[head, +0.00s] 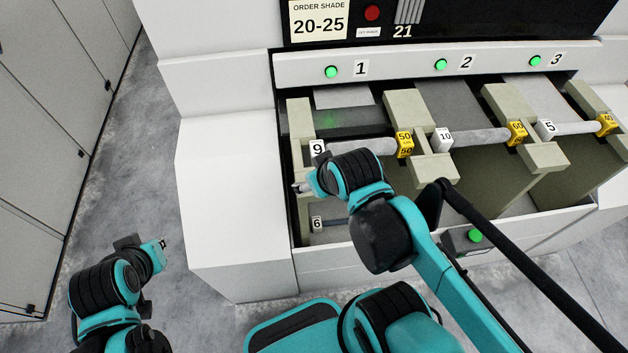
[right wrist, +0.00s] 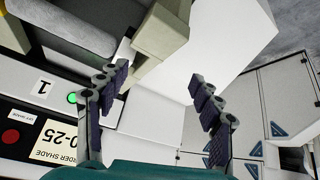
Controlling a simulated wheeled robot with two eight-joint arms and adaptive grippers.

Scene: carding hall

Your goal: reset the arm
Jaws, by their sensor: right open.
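My right gripper (head: 301,188) is in front of the left post of bay 1, just below the white tag 9 (head: 317,148). The wrist hides part of that bay. In the right wrist view the two fingers of the right gripper (right wrist: 160,82) are spread wide with nothing held between them. My left gripper (head: 160,244) is low at the left, over the floor and apart from the machine. Its fingers are too small to tell open from shut.
The white machine (head: 225,200) has three bays with lit green lamps (head: 331,72) and grey rollers (head: 360,146) with yellow tags (head: 405,144). A lower roller tagged 6 (head: 317,223) sits in bay 1. Grey cabinets (head: 50,120) stand at left. Floor (head: 130,180) between is clear.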

